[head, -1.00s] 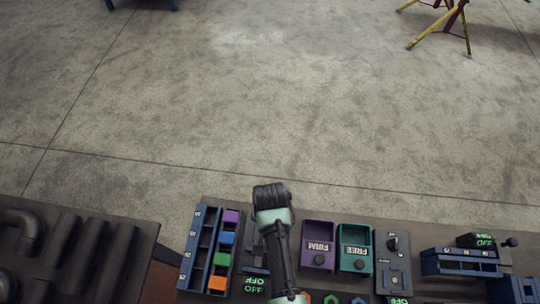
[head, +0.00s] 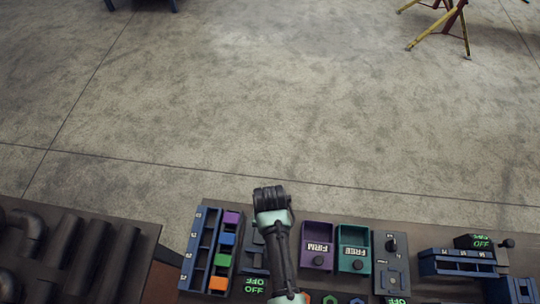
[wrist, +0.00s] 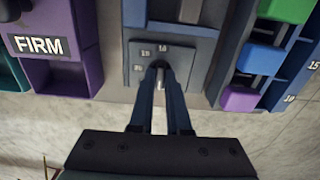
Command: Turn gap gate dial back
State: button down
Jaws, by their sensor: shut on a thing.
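The gap gate dial is a small dark knob on a grey plate (wrist: 182,52) marked with numbers, seen in the wrist view; two of them look like 15 and 18. My gripper (wrist: 161,72) is at the dial, its two dark fingers closed in on the knob from both sides. The fingers hide most of the knob, so its exact pointing is hard to read. A pale metal tip shows between the fingers. In the head view my arm covers most of the dial's panel, and the fingertips are hidden.
A purple bin (head: 318,232) marked FIRM and a teal bin (head: 353,237) marked FREE stand right of my arm in the head view. A blue rack (head: 190,265) with coloured blocks stands left. Dark pipes (head: 65,245) lie far left.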

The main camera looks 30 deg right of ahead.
jog(key=c, duration=0.9)
grip_release()
notch_tip(320, 180, up, 13)
jog(key=shift+b, duration=0.6)
